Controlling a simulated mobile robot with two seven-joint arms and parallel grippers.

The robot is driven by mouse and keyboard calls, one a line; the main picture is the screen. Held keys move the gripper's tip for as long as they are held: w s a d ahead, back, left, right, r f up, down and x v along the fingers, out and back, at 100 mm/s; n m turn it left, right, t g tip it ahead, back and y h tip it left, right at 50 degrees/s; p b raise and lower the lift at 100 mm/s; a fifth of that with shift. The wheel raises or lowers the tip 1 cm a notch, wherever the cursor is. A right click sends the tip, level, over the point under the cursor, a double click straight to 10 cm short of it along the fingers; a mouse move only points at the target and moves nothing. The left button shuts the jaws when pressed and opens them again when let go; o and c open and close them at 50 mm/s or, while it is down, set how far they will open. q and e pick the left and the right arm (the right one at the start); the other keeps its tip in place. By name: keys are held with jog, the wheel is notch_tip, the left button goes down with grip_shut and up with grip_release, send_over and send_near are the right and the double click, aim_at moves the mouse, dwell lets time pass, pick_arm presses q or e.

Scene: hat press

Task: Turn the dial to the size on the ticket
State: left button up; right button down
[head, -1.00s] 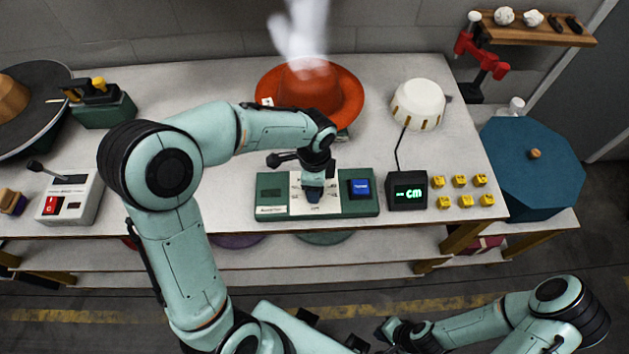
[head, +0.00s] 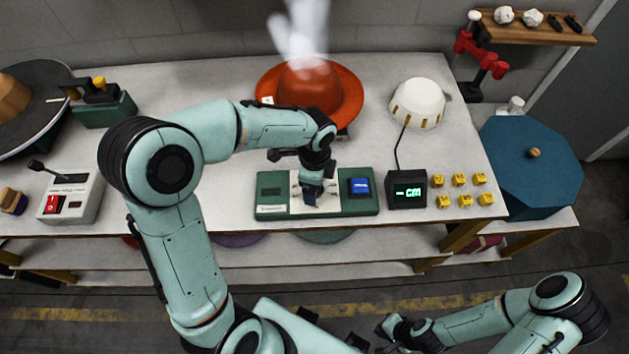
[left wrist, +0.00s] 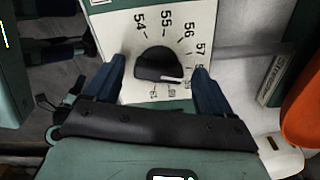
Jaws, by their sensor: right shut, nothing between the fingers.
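The dial is a black knob (left wrist: 158,65) with a white pointer mark on a white scale plate. My right gripper (head: 392,330) is shut and empty.
A blue button (head: 360,187) is right of the dial. A black display (head: 407,190) shows a dash and cm. Several yellow blocks (head: 460,181) lie right of it. The orange hat (head: 340,98) stands behind, under white steam. A red-switched box (head: 72,197) sits left.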

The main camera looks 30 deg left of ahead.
pick_arm(q)
notch_tip(320, 180, up, 13)
jog(key=p, duration=0.1)
jog(key=shift+r, duration=0.2)
pick_arm(e)
jog(key=shift+w+r, duration=0.8)
jog(key=shift+r, duration=0.15)
pick_arm(q)
jog(key=shift+s, duration=0.1)
